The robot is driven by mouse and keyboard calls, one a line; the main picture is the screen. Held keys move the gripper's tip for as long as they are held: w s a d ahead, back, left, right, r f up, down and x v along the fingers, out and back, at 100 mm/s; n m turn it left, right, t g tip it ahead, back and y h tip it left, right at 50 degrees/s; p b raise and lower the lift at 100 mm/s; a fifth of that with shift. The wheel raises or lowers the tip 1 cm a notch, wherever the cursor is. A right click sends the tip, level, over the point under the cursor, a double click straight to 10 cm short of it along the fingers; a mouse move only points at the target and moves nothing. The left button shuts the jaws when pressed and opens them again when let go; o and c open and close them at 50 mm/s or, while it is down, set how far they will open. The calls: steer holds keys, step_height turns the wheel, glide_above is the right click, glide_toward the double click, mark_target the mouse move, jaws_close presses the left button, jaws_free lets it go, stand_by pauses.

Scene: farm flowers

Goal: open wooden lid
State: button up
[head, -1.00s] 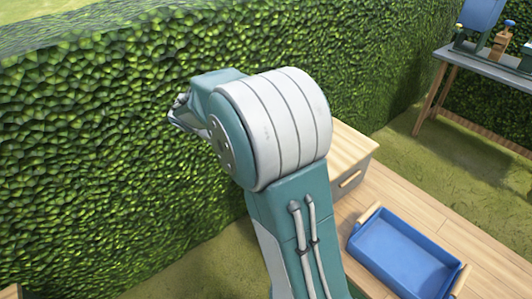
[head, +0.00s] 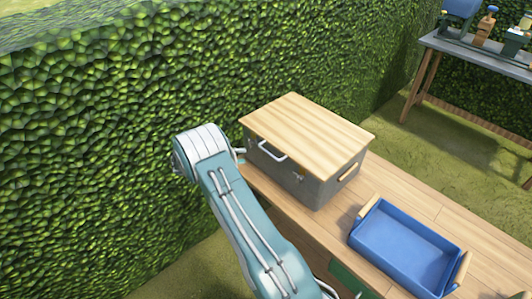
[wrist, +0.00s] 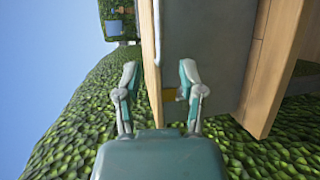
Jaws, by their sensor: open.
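A grey box (head: 290,182) with a flat wooden lid (head: 308,132) stands on a wooden table. The lid lies shut across its top. A white bar handle (head: 270,150) is on the near side. My gripper is mostly hidden behind my arm in the head view, near the box's left corner. In the wrist view my gripper (wrist: 158,76) is open and empty. The lid's edge (wrist: 149,55) runs between the two fingers in that picture, and the grey wall (wrist: 200,35) lies behind the right finger. I cannot tell whether either finger touches.
A blue tray (head: 350,234) with wooden handles sits on the table right of the box. A tall hedge (head: 100,130) stands close on the left. A second table (head: 470,50) with tools is at the back right. Grass lies between the tables.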

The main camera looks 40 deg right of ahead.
mark_target(268, 152)
steer(key=x, duration=1)
steer(key=shift+s+d, duration=0.2)
steer(key=shift+d, duration=0.1)
jaws_close()
